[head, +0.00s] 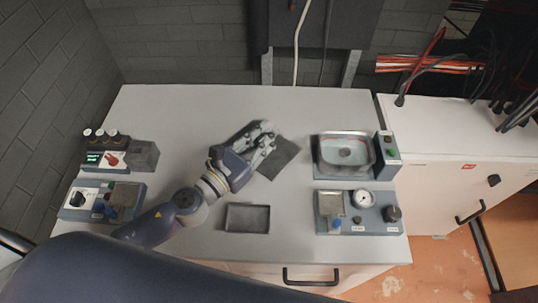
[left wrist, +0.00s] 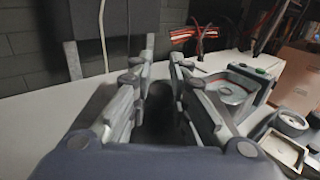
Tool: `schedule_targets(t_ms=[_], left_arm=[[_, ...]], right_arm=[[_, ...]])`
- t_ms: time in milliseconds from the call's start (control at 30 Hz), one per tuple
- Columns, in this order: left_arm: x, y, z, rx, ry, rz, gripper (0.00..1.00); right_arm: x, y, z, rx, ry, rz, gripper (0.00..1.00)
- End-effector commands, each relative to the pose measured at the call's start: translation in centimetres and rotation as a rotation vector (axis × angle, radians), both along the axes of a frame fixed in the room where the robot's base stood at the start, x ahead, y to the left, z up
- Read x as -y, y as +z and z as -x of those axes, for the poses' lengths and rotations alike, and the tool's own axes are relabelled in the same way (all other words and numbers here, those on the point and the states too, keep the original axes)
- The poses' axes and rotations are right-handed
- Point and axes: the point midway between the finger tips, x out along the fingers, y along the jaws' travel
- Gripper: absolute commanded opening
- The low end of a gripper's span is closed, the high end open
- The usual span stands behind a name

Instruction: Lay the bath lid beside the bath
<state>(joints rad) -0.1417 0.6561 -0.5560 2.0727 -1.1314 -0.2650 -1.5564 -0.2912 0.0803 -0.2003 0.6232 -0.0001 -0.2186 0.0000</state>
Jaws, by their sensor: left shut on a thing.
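The bath (head: 345,152) is a metal basin set in a grey unit at the right of the worktop, uncovered; it also shows right of the fingers in the left wrist view (left wrist: 232,92). The bath lid (head: 282,158) is a dark grey flat plate left of the bath, turned at an angle and partly hidden by my left gripper (head: 266,140). The gripper is shut on it; in the left wrist view a dark part sits between the fingers (left wrist: 160,95). Whether the lid touches the worktop I cannot tell. My right gripper is out of view.
A shallow dark tray (head: 247,218) lies at the front middle. A gauge unit (head: 362,200) stands in front of the bath. Two control units (head: 112,155) (head: 100,200) stand at the left. The worktop (head: 190,110) is clear at the back.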

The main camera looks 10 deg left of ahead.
Motion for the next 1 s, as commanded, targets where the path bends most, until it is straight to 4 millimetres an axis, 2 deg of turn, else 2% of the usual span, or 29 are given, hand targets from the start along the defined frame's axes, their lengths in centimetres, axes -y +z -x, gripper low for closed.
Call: schedule_targets(t_ms=[33, 100, 200, 333, 467, 833, 1000], left_arm=[[0.2, 0.4, -1.3, 0.006, -0.032, -0.007, 0.00], [0.4, 0.3, -2.5, 0.004, -0.069, -0.006, 0.00], [0.6, 0.2, -3.5, 0.002, -0.099, -0.003, 0.00], [0.7, 0.2, -4.2, 0.000, -0.118, 0.005, 0.00], [0.7, -0.4, -4.4, -0.002, -0.126, 0.003, 0.00], [0.7, -5.6, -4.4, -0.001, -0.126, 0.004, 0.00], [0.7, -6.5, -4.4, 0.000, -0.125, 0.002, 0.00]], right_arm=[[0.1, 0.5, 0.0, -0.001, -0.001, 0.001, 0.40], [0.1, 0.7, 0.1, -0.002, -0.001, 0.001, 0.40], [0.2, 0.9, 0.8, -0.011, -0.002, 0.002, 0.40], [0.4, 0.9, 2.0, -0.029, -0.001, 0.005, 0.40], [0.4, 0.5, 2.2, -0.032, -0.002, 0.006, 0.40], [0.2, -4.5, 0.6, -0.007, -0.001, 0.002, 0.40], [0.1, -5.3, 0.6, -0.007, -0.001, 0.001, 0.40]])
